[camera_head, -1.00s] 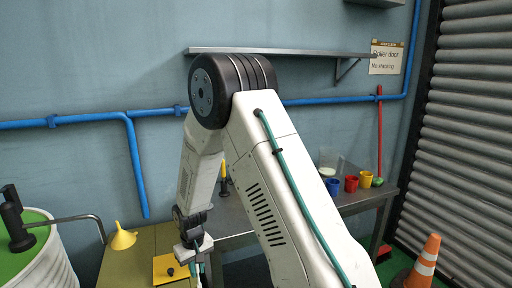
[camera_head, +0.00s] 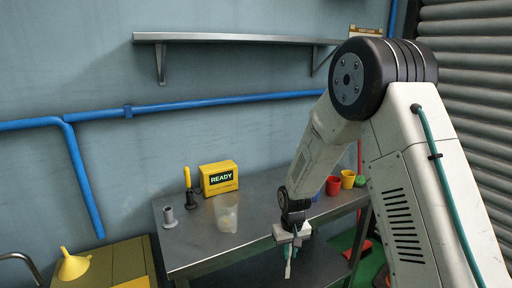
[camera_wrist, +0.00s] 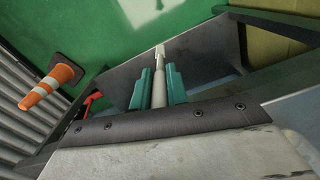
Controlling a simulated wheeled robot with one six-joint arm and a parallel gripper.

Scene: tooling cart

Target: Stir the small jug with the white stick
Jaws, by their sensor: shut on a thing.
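My gripper (camera_head: 289,252) hangs in front of the steel table's near edge, pointing down. Its teal fingers are shut on the white stick (camera_head: 288,271), which points down below them. In the wrist view the stick (camera_wrist: 160,62) sticks out between the two fingers (camera_wrist: 159,85). A clear jug (camera_head: 227,214) with pale contents stands on the table, left of and behind my gripper. The stick is apart from this jug. My arm hides part of the table, so I cannot tell whether another jug stands behind it.
The steel table (camera_head: 190,240) also bears a yellow READY box (camera_head: 219,178), a yellow-handled tool (camera_head: 188,180), a grey cylinder (camera_head: 169,217), and red (camera_head: 333,186) and yellow (camera_head: 347,178) cups. A yellow funnel (camera_head: 73,264) is at left. An orange cone (camera_wrist: 48,86) stands on the floor.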

